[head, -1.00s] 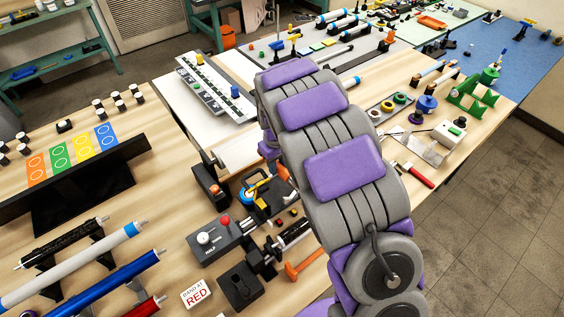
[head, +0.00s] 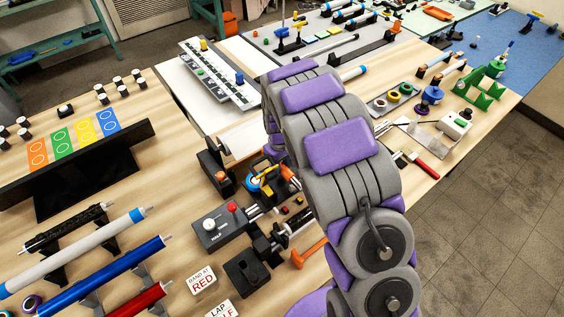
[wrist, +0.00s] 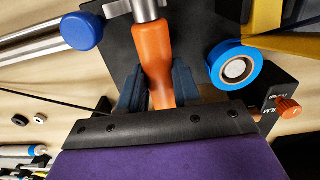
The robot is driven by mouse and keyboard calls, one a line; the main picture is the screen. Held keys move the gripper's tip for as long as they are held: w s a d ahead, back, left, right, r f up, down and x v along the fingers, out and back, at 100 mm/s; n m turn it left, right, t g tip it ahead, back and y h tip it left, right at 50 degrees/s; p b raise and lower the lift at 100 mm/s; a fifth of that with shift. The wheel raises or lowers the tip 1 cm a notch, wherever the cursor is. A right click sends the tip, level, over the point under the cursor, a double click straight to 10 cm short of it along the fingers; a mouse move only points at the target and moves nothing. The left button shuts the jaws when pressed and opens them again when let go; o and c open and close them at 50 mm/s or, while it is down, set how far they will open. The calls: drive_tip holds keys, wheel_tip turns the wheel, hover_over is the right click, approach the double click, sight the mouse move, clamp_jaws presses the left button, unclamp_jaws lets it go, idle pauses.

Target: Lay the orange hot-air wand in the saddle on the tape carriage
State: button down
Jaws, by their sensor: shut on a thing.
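The orange hot-air wand (wrist: 153,50) shows in the wrist view, with its handle between the two dark blue fingers of my gripper (wrist: 158,92). My gripper is shut on the handle. A metal collar and tube extend from the wand's far end past the top edge. The tape carriage (head: 262,180) is left of my arm in the head view, with a blue tape roll and a yellow part. The blue tape roll (wrist: 236,68) is just right of the wand in the wrist view. I cannot make out the saddle. My arm hides my gripper in the head view.
A black box with an orange knob (wrist: 288,106) is close on the right in the wrist view. A blue-capped metal rod (wrist: 82,30) is on the left. A grey button box (head: 222,228) and an orange-handled tool (head: 308,253) stand near the carriage.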

drive_tip(key=shift+d, duration=1.1)
drive_tip(key=shift+a+f, duration=0.3)
drive_tip(key=shift+a, duration=0.35)
drive_tip(key=c, duration=1)
unclamp_jaws()
drive_tip(key=shift+a, duration=0.25)
drive_tip(key=shift+o, duration=1.4)
drive_tip(key=shift+d, duration=0.75)
drive_tip(key=shift+a+r, duration=0.1)
drive_tip(key=shift+r, duration=0.15)
drive_tip(key=r, duration=0.2)
drive_tip(key=a+r, duration=0.1)
drive_tip(key=r, duration=0.1)
drive_tip(key=shift+w+p, duration=0.1)
drive_tip(key=shift+p, duration=0.25)
wheel_tip(320, 180, up, 13)
drive_tip(key=p, duration=0.1)
drive_tip(key=shift+d, duration=0.4)
drive_tip(key=shift+d+f, duration=0.1)
drive_tip(key=shift+d, duration=0.15)
